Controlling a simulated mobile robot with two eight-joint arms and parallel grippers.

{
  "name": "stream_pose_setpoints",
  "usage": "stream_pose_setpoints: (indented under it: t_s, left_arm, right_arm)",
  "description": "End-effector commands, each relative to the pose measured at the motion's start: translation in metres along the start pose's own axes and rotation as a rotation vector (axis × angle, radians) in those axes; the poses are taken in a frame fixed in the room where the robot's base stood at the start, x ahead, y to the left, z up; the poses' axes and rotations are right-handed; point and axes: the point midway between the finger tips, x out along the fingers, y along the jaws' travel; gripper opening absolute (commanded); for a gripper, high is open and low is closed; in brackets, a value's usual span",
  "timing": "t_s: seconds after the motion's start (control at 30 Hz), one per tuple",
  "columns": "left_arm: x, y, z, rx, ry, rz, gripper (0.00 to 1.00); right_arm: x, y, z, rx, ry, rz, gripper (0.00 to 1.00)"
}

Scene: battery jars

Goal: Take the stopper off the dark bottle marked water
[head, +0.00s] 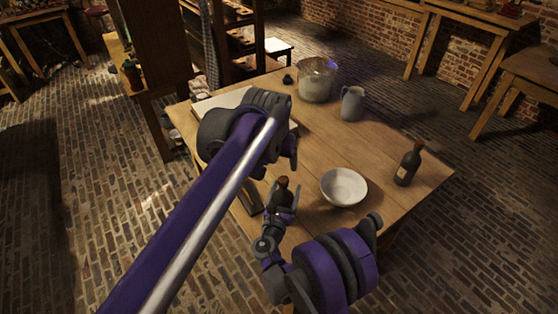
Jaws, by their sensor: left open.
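A dark bottle (281,197) with a brown top (283,181) stands near the table's front edge. My left gripper (284,192) is open, with its fingers on either side of this bottle's upper part. I cannot tell whether they touch it. The gripper and wrist hide the bottle's lower part. A second dark bottle (409,164) with a pale label stands upright at the table's right end, apart from the gripper. Its lettering is too small to read, and no label shows on the near bottle, so I cannot tell which is marked water. My right gripper is not in view.
A white bowl (344,187) sits right of the near bottle on the wooden table (315,133). A grey jug (352,104) and a large pale jar (316,79) stand farther back. My arm covers part of the table's left side. Free tabletop lies between jug and bowl.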

Motion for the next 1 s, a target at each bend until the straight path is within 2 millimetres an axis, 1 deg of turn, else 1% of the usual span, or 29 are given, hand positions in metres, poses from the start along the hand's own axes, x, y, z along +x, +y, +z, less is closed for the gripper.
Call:
stream_pose_setpoints:
  t_s: [0.17,0.4,0.6,0.7,0.8,1.0]
  left_arm:
    - [0.018,0.000,0.000,-0.008,0.004,0.000,0.74]
    - [0.065,0.000,0.000,-0.006,0.003,0.000,0.74]
    - [0.098,0.000,0.000,-0.005,0.003,0.000,0.74]
    - [0.108,0.000,0.000,-0.005,0.003,0.000,0.74]
    - [0.115,0.000,0.000,-0.005,0.003,0.000,0.74]
    - [0.118,0.000,0.000,-0.005,0.003,0.000,0.74]
  right_arm:
    - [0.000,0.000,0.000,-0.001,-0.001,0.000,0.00]
    - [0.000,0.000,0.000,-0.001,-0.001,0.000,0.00]
    - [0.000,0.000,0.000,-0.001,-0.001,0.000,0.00]
    - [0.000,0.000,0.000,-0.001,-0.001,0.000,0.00]
    - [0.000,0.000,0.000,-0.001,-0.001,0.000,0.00]
    - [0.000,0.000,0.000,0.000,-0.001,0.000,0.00]
